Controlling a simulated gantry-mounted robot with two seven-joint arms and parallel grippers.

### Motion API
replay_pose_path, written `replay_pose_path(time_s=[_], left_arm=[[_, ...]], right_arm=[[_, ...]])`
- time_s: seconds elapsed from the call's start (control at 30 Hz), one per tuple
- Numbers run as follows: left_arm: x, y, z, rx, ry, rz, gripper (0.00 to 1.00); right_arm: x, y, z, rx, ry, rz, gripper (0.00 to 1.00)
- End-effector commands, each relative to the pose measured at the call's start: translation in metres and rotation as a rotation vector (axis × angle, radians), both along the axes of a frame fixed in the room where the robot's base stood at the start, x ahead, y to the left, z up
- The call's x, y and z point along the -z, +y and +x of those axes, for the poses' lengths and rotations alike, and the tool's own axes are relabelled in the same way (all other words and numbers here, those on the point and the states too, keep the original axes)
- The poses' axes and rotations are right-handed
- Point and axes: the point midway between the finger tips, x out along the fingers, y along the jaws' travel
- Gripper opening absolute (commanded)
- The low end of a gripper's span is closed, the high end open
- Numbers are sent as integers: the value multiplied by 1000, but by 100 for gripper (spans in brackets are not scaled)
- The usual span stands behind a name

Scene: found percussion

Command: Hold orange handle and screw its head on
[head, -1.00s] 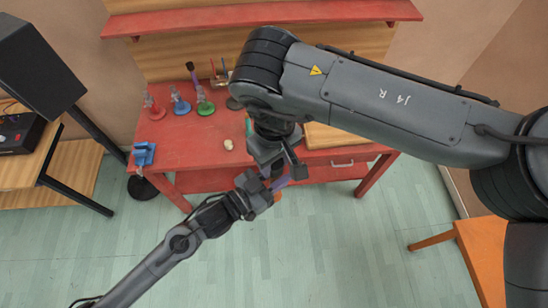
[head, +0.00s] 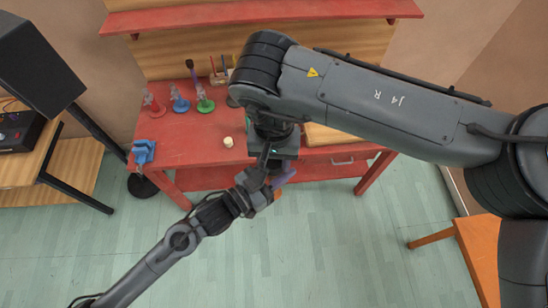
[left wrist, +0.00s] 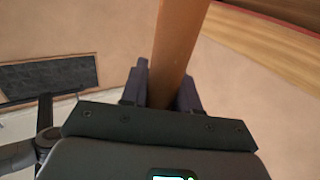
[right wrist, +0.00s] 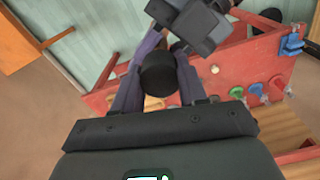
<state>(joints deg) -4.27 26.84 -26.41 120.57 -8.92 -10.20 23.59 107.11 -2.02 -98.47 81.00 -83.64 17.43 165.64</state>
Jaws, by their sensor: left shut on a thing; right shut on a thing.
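The orange handle (left wrist: 178,45) stands between the fingers of my left gripper (left wrist: 163,85), which is shut on it. In the head view only a small bit of orange (head: 278,191) shows beside the grippers. My right gripper (right wrist: 162,48) is shut on a dark round head (right wrist: 158,73) between its purple fingers. In the right wrist view my left gripper (right wrist: 197,22) is just beyond the head. In the head view my right gripper (head: 283,177) is close against my left gripper (head: 257,187), in front of the table. Whether head and handle touch is hidden.
The red table (head: 195,150) is behind the grippers. It carries red (head: 153,104), blue (head: 181,102) and green-based (head: 204,102) pieces, a pale cylinder (head: 228,142) and a blue vise (head: 143,152). A black speaker (head: 35,65) is left and an orange stool (head: 480,245) right.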

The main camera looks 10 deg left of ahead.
Motion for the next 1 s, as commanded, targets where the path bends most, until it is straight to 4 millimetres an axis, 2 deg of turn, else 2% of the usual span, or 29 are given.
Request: replay_pose_path(time_s=[0.13,0.4,0.43,0.6,0.87,1.0], left_arm=[[0,0,0,-1,0,0,0],[0,0,0,-1,1,1,0],[0,0,0,-1,1,1,0],[0,0,0,-1,0,0,0],[0,0,0,0,0,0,0],[0,0,0,0,-1,-1,0]], right_arm=[[0,0,0,103,0,0,13],[0,0,0,110,0,0,13],[0,0,0,110,0,0,43],[0,0,0,109,0,0,67],[-1,0,0,109,0,0,67],[-11,0,1,108,-3,0,67]])
